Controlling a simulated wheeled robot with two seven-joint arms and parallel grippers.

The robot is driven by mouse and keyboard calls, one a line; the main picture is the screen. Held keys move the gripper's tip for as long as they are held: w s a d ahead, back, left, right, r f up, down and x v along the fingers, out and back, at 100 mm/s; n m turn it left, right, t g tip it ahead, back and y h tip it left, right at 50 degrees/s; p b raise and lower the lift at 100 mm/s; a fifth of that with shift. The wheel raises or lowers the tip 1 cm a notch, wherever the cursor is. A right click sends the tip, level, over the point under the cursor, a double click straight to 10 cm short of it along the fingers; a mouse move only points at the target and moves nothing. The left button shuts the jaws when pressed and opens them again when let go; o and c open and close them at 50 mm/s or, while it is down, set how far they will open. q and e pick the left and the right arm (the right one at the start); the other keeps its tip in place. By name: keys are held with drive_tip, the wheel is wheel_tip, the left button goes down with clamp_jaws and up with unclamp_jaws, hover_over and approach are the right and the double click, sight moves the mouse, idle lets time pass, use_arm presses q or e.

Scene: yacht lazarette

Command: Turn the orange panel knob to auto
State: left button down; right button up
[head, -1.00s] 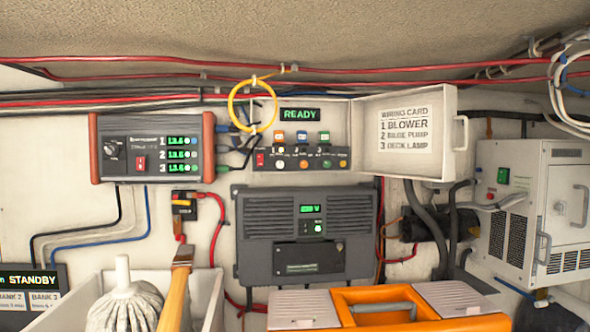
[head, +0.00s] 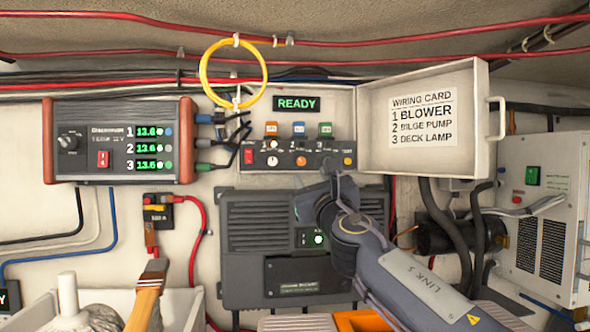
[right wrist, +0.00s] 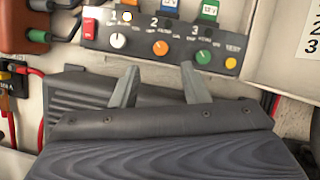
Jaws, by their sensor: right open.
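The orange knob (head: 301,161) is the middle one of three knobs on the dark switch panel (head: 256,160), under the number 2. In the right wrist view the orange knob (right wrist: 161,48) shows just beyond and between my fingertips. Its pointer setting is too small to read. My right gripper (head: 331,172) is in front of the panel, slightly right of the knob in the head view. It is open and empty, with two grey fingers apart in the right wrist view (right wrist: 158,68). It appears short of the knob. My left gripper is not in view.
A white knob (right wrist: 118,41) and a green knob (right wrist: 203,57) flank the orange one. A red switch (head: 249,156) and yellow button (head: 347,161) sit at the panel's ends. The open lid with a wiring card (head: 422,119) stands right. A yellow cable loop (head: 204,80) hangs above left.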

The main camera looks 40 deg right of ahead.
sight(301, 163)
drive_tip(key=p+x, duration=0.1)
drive_tip(key=x, duration=0.6)
drive_tip(key=shift+p, duration=0.4)
drive_tip(key=shift+c, duration=0.4)
clamp_jaws()
drive_tip(key=shift+m, duration=0.3)
drive_tip(key=m+h+b, duration=0.1)
drive_tip(key=m, duration=0.2)
drive_tip(key=m+g+h, duration=0.1)
drive_tip(key=m, duration=0.1)
drive_tip(key=shift+w+a+f+m+h+b, duration=0.15)
drive_tip(key=shift+m+h+b, duration=0.2)
drive_tip(key=shift+m+h, duration=0.05)
drive_tip(key=shift+a+m+g+h+b, duration=0.15)
drive_tip(key=shift+m+g+h, duration=0.55)
drive_tip(key=shift+m, duration=0.95)
drive_tip(key=shift+m+g+h+b, duration=0.2)
drive_tip(key=shift+m+g+h, duration=0.45)
drive_tip(key=shift+m, duration=1)
drive_tip(key=shift+g, duration=0.25)
